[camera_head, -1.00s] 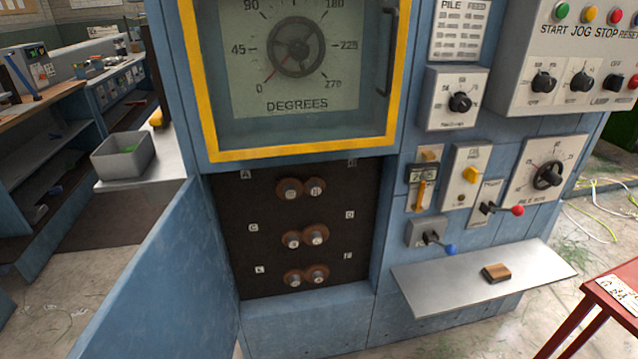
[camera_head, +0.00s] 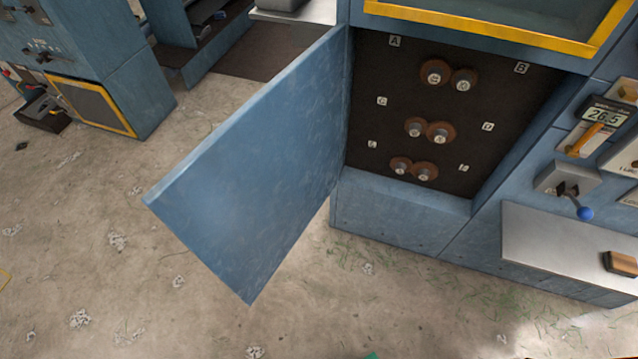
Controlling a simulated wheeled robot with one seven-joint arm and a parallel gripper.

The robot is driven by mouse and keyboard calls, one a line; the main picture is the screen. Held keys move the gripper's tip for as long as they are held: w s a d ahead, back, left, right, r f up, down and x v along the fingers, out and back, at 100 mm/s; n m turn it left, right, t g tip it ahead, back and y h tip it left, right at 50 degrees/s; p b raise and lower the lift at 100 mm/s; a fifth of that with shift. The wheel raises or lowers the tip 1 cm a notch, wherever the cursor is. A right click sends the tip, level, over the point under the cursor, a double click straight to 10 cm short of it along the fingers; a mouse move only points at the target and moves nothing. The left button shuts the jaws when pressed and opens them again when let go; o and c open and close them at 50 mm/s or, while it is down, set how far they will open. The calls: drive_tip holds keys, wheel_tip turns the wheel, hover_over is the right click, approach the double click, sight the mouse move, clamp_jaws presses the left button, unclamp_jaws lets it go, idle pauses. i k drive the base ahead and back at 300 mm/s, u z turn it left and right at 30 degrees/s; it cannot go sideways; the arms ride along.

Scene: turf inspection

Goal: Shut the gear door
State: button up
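The blue gear door (camera_head: 255,160) stands wide open in the head view, swung out to the left from the machine's front. Its hinge side is at the left edge of the dark gear compartment (camera_head: 460,190). Inside are three pairs of round brown gears, one pair being the upper gears (camera_head: 447,77), with small letter labels beside them. The door's free edge points toward the lower left, above the floor. My gripper is not in view.
A steel shelf (camera_head: 560,245) with a wooden block (camera_head: 621,263) juts out at right, below a blue-knobbed lever (camera_head: 584,213). A yellow-framed window (camera_head: 490,25) is above the compartment. Another blue machine (camera_head: 95,60) stands at upper left. The concrete floor (camera_head: 130,270) before the door is mostly clear.

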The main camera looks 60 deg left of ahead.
sight(241, 199)
drive_tip(key=z, duration=1.05)
drive_tip(key=k, duration=1.25)
drive_tip(key=u, duration=2.35)
drive_tip(key=i, duration=0.5)
drive_tip(key=u, duration=0.1)
drive_tip(key=k, duration=0.1)
drive_tip(key=z, duration=0.1)
